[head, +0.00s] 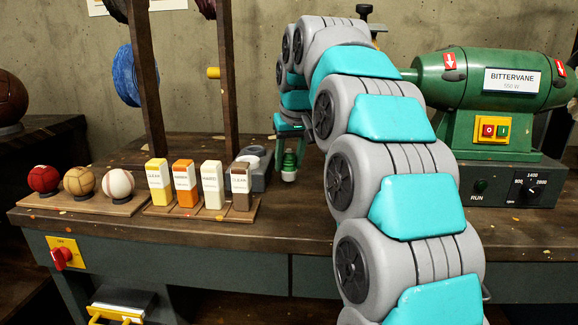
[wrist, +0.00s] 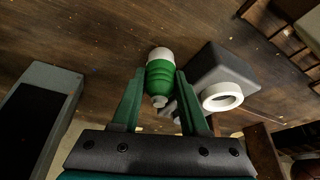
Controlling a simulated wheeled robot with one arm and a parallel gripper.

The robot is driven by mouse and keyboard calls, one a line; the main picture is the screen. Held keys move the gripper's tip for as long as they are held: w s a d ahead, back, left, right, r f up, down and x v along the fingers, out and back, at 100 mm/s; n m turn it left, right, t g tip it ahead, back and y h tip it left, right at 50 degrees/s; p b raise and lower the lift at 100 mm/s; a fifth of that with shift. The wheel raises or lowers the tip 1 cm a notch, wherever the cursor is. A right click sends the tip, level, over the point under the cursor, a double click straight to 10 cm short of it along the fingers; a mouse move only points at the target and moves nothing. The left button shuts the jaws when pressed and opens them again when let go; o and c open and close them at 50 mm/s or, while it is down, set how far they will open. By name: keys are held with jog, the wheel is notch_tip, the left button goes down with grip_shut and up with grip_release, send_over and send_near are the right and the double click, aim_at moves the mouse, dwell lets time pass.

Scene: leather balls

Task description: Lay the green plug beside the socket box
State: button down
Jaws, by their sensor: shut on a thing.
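The green plug (head: 289,161) hangs upright below my gripper (head: 290,130), with its white end down. In the wrist view the ribbed green plug (wrist: 160,78) sits between the two green fingers of my gripper (wrist: 158,84), which is shut on it. Whether the plug touches the bench is not clear.
Bare bench (head: 290,225) lies in front of the plug.

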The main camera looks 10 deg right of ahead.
aim_at(290, 156)
jog(key=shift+f, duration=0.75)
jog(key=shift+f, duration=0.2)
jog(key=shift+c, duration=2.1)
grip_release()
jog(key=v, duration=0.9)
jog(key=shift+w, duration=0.1)
jog(key=p+v, duration=0.1)
jog(key=v, duration=0.2)
jog(key=shift+r, duration=0.25)
jog(key=shift+s, duration=0.2)
